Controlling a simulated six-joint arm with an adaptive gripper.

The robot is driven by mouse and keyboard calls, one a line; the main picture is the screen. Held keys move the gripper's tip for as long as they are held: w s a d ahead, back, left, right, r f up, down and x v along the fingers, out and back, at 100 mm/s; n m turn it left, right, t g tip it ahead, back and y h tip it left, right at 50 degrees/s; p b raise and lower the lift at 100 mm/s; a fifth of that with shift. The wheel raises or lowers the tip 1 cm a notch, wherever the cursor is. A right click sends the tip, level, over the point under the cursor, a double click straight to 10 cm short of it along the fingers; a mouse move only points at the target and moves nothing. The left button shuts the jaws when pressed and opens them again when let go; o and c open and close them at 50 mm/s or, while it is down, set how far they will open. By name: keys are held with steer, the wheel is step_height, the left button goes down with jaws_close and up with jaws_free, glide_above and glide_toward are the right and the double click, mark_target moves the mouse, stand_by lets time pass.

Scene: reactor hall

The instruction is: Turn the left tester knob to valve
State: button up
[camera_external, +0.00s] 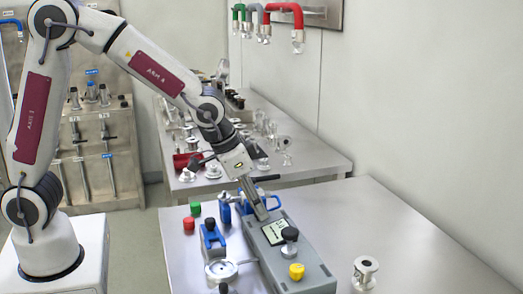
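The tester is a grey box (302,268) on the near metal table, with a small lit display (274,232) on its top. I cannot tell which is the left knob or read any valve marking. My gripper (261,214) points down at the far end of the tester, close to the display and apart from the black and yellow knobs. Its fingers look narrow and close together. Whether they touch or hold anything is unclear, and they hide part of the box's far end.
Left of the tester are a blue clamp-like part (211,236), a round metal gauge-like part (221,271), and red (188,224) and green (195,209) pieces. A metal spool-shaped fitting (365,272) stands to the right. The table's right side (420,250) is mostly clear.

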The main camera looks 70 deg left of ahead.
steer(key=shift+f, duration=0.25)
jaws_close()
steer(key=shift+n, duration=0.6)
stand_by(0.4)
jaws_free()
steer(key=shift+r, duration=0.1)
